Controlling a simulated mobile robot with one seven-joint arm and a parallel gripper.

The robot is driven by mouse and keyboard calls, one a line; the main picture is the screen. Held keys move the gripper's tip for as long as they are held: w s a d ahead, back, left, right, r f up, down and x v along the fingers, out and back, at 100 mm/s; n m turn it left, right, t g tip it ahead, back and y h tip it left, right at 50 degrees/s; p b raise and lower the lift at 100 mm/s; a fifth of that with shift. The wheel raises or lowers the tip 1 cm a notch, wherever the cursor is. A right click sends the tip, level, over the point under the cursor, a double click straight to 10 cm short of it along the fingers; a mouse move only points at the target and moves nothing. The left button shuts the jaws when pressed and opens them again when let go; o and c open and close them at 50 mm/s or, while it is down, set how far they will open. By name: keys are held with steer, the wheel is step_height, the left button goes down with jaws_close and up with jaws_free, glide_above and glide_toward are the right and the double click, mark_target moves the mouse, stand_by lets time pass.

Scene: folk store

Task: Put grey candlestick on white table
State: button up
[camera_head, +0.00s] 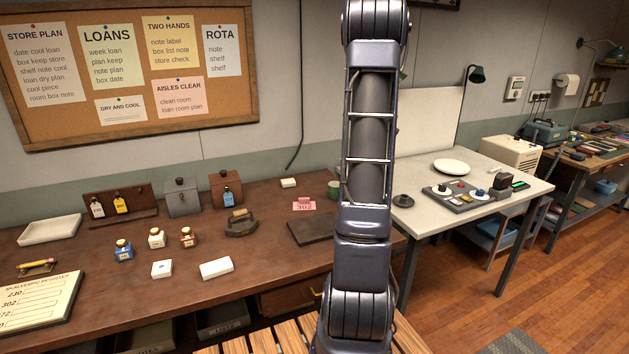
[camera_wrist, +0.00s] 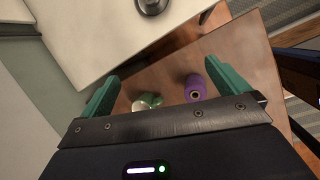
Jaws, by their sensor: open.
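The white table (camera_head: 430,222) stands right of centre, and its pale top fills the upper left of the wrist view (camera_wrist: 95,40). A small dark grey round-based thing (camera_head: 403,201), which looks like the grey candlestick, stands on its near left part. It also shows at the top edge of the wrist view (camera_wrist: 152,6), cut off by the frame. My gripper (camera_wrist: 162,84) is open with its green fingers wide apart. It is over the brown surface beside the white table's edge, apart from the candlestick. The head view does not show the gripper.
In the wrist view a purple spool (camera_wrist: 195,90) and a green item (camera_wrist: 150,100) show between the fingers, below them. The brown workbench (camera_head: 90,245) holds several small things.

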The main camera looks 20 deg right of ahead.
steer(key=s+a+r+m+t, duration=0.1)
steer(key=s+a+r+m, duration=0.2)
steer(key=a, duration=0.5)
steer(key=s+a+r+m+y, duration=0.1)
steer(key=s+a+r+m, duration=0.15)
steer(key=a+r, duration=0.4)
steer(key=s+a+r+m+t, duration=0.15)
steer(key=s+a, duration=0.25)
steer(key=a, duration=0.5)
steer(key=s+a+m+t+y, duration=0.1)
steer(key=s+a+m+y, duration=0.2)
steer(key=s+a+m, duration=0.4)
steer(key=s+a, duration=0.9)
steer(key=s, duration=0.2)
steer(key=shift+s+a+r, duration=0.25)
steer(key=shift+s+r, duration=0.1)
steer(key=shift+r, duration=0.05)
